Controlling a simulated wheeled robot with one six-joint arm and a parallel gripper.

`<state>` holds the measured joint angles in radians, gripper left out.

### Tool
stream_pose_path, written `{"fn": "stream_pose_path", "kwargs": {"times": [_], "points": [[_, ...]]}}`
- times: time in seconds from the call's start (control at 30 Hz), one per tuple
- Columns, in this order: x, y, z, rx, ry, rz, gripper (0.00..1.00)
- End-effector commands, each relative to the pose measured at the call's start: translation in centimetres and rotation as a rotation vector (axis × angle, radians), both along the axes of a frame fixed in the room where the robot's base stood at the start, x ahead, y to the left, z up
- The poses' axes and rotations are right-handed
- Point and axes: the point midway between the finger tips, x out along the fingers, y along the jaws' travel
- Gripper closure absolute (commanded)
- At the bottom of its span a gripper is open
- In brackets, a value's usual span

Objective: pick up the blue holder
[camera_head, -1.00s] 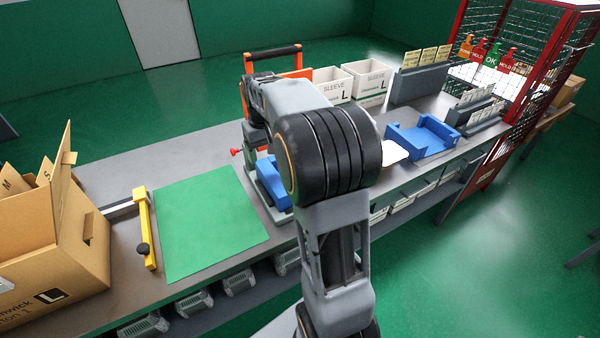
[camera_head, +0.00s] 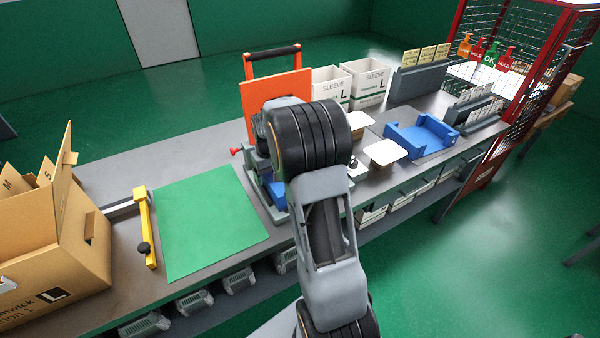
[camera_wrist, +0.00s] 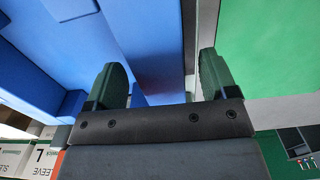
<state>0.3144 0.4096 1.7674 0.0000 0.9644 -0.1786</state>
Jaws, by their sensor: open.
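A blue holder (camera_head: 279,193) sits in a grey fixture beside the green mat, mostly hidden behind my arm in the head view. In the wrist view the blue holder (camera_wrist: 125,40) fills the upper left, close to the camera. My gripper (camera_wrist: 160,70) is open, its two dark green fingers apart. Part of the blue holder shows between the fingers; I cannot tell whether they touch it. The head view hides my gripper behind the arm. A second blue piece (camera_head: 433,132), a wide cradle with raised sides, sits farther right on the bench.
An orange plate with a black-and-orange handle (camera_head: 278,97) stands behind my arm. A red knob (camera_head: 236,152) sticks out at the fixture's left. Two pale-topped stands (camera_head: 385,152) lie to the right. The green mat (camera_head: 208,220) is clear; a yellow stop (camera_head: 145,228) and carton (camera_head: 60,240) lie left.

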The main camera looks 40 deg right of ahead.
Motion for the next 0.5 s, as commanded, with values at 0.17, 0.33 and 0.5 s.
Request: {"fn": "stream_pose_path", "kwargs": {"times": [0.17,0.33,0.5], "points": [[-0.1,0.0,-2.2,0.0,0.002,0.0,0.21],[-0.1,0.0,-3.0,-0.001,0.0,0.0,0.21],[-0.1,0.0,-3.0,-0.001,-0.001,0.0,0.21]]}}
